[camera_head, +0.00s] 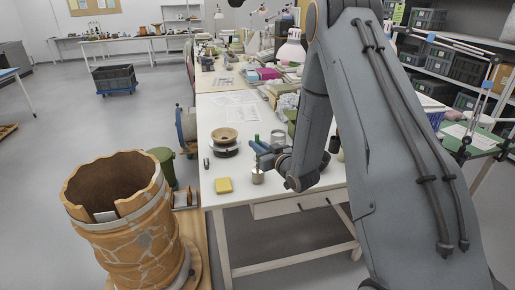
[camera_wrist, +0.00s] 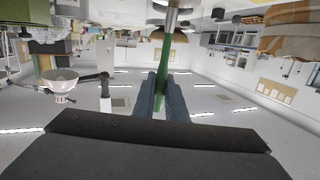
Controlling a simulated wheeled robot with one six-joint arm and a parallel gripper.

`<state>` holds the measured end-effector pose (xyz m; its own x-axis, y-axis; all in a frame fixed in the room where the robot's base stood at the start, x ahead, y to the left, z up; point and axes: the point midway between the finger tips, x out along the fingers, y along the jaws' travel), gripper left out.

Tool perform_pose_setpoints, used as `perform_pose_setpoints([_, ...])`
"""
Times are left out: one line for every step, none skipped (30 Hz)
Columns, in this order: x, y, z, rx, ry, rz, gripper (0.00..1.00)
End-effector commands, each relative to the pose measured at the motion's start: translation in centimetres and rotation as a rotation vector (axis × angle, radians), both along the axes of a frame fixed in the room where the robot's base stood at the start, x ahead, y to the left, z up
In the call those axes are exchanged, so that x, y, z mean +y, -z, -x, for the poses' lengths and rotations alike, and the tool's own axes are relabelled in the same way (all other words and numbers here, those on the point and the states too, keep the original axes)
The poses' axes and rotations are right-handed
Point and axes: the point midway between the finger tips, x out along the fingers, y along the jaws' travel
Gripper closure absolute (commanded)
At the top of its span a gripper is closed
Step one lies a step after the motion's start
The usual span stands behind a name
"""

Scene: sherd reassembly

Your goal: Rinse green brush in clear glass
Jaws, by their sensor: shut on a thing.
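My gripper (camera_head: 262,158) is over the near part of the white table. In the wrist view my gripper (camera_wrist: 162,98) is shut on the green brush, whose green handle (camera_wrist: 158,65) runs between the two fingers to a metal part (camera_wrist: 171,18) at the top edge. The bristles are not clear in either view. Directly below the gripper in the head view stands a small greyish cup (camera_head: 257,178); I cannot tell whether the brush end is inside it. A clear-looking glass (camera_head: 278,137) stands just behind the gripper, partly hidden.
A large cracked, reassembled pot (camera_head: 122,215) stands at left. Papers (camera_head: 237,107) lie farther back on the table.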

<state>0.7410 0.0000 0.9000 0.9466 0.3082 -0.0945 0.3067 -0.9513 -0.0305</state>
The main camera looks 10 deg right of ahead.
Motion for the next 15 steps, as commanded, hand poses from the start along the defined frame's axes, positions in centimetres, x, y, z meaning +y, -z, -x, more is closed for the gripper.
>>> perform_pose_setpoints([0.0,-0.6,0.0,-0.001,0.0,0.001,1.0])
perform_pose_setpoints([0.0,-0.8,0.0,-0.002,0.0,0.0,1.0])
perform_pose_setpoints([0.0,-1.1,-0.1,-0.002,0.0,0.0,1.0])
perform_pose_setpoints([0.0,-1.3,-0.1,-0.002,0.0,0.0,1.0])
perform_pose_setpoints([0.0,-1.5,-0.1,-0.001,0.0,0.001,1.0])
perform_pose_setpoints([0.0,-1.8,-0.1,-0.001,0.0,0.001,1.0])
perform_pose_setpoints([0.0,-2.0,-0.1,-0.001,0.0,0.001,1.0])
perform_pose_setpoints([0.0,-2.2,-0.2,0.0,0.0,0.0,1.0])
perform_pose_setpoints([0.0,-2.5,-0.2,0.0,0.0,0.0,1.0])
perform_pose_setpoints([0.0,-2.7,-0.2,0.0,0.0,0.0,1.0])
perform_pose_setpoints([0.0,-2.9,-0.2,0.0,0.0,0.0,1.0])
perform_pose_setpoints([0.0,-3.2,-0.3,0.0,0.0,0.0,1.0])
perform_pose_setpoints([0.0,-3.4,-0.3,-0.001,0.0,0.0,1.0])
perform_pose_setpoints([0.0,-3.6,-0.3,-0.001,0.0,0.0,1.0])
perform_pose_setpoints([0.0,-3.9,-0.3,-0.001,0.0,0.0,1.0])
